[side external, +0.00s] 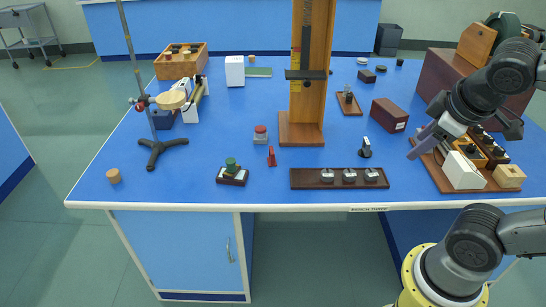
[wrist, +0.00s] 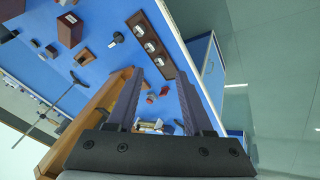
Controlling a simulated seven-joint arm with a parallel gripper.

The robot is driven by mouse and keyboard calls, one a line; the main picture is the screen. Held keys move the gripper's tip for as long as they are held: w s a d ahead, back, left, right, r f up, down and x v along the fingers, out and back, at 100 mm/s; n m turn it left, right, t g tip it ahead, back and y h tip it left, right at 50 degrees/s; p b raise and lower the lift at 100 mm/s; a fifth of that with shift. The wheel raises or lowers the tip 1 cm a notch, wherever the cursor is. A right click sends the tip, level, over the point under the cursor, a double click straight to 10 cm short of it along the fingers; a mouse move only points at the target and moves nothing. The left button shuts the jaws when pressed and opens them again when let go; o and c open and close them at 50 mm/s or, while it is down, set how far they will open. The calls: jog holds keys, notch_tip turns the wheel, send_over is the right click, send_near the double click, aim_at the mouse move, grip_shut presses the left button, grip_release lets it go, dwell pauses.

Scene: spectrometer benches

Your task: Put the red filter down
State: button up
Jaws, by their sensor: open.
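A small red upright piece (side external: 271,156), which looks like the red filter, stands on the blue bench left of a dark three-place rack (side external: 340,178). A red piece also shows in the wrist view (wrist: 164,90), beyond the rack (wrist: 152,45). My gripper (side external: 412,153) is at the right, over or beside the wooden tray, well away from the red piece. In the wrist view its two dark fingers (wrist: 160,75) are spread apart, with nothing held between them. The rack carries three small pale metal pieces.
A tall wooden column (side external: 308,80) stands mid-bench. A grey block with a red top (side external: 260,134) and a green-topped stamp (side external: 231,172) are near the red piece. A wooden tray (side external: 446,181) with white and wooden blocks is at right. A retort stand (side external: 153,140) is at left.

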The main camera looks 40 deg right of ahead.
jog(key=w+d+r+n+g+h, duration=0.2)
jog(key=w+d+r+n+h, duration=0.3)
jog(key=w+d+h, duration=0.45)
jog(key=n+t+y, duration=0.2)
jog(key=n+t, duration=1)
jog(key=n, duration=0.9)
send_over(271, 147)
jog(key=v, duration=0.5)
notch_tip(271, 147, down, 20)
jog(key=shift+n, duration=0.5)
jog(key=f, duration=1.1)
jog(key=shift+s+a+f, duration=0.2)
jog(key=shift+s, duration=0.1)
jog(key=shift+x, duration=3.8)
jog(key=shift+c, duration=0.3)
jog(key=shift+a, duration=0.1)
grip_shut()
